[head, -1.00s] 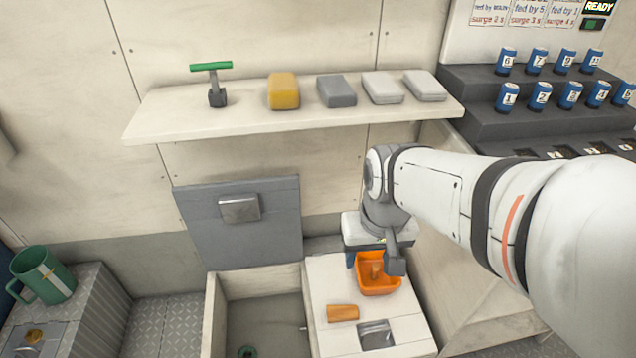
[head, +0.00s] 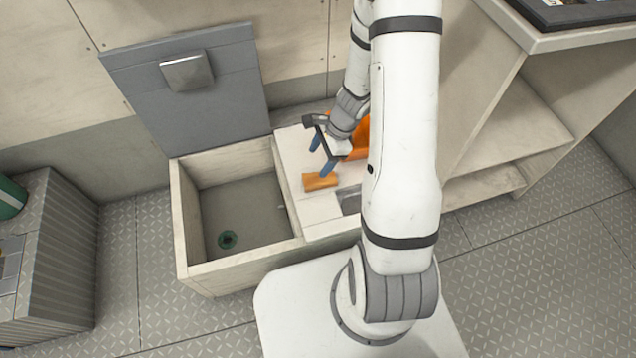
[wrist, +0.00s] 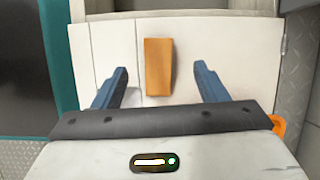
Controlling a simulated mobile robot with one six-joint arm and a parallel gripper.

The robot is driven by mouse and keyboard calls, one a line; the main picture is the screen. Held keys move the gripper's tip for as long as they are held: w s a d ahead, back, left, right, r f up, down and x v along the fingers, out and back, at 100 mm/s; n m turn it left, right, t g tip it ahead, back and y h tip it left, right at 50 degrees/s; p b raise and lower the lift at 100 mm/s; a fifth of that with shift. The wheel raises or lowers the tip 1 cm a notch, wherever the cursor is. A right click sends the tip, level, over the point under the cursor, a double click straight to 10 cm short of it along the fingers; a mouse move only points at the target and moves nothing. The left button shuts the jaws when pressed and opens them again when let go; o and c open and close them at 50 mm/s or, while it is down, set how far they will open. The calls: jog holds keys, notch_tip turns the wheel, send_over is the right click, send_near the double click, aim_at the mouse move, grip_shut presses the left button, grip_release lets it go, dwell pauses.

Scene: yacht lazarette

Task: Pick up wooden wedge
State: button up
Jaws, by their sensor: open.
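The wooden wedge (head: 320,182) is a small orange-brown block lying on the pale lid beside the open bin. In the wrist view the wedge (wrist: 158,67) stands lengthwise in the picture, between and beyond the two blue fingers. My gripper (head: 321,158) is open and empty, close to the wedge. In the wrist view my gripper (wrist: 161,82) has its fingers spread wide, one on each side of the wedge's line. I see no contact with the wedge.
An orange container (head: 362,138) stands on the lid behind my arm, partly hidden. A grey raised panel (head: 187,90) stands behind the bin. A shelf unit (head: 500,150) is at the right.

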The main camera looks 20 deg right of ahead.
aim_at(311, 178)
jog(key=shift+m, duration=0.6)
notch_tip(311, 178, down, 5)
jog(key=shift+a+r+b, duration=0.1)
jog(key=shift+b, duration=0.75)
jog(key=b+x, duration=0.4)
jog(key=x, duration=0.1)
jog(key=shift+s+a, duration=0.1)
jog(key=shift+a, duration=0.25)
jog(key=shift+c, duration=0.4)
jog(key=c, duration=1)
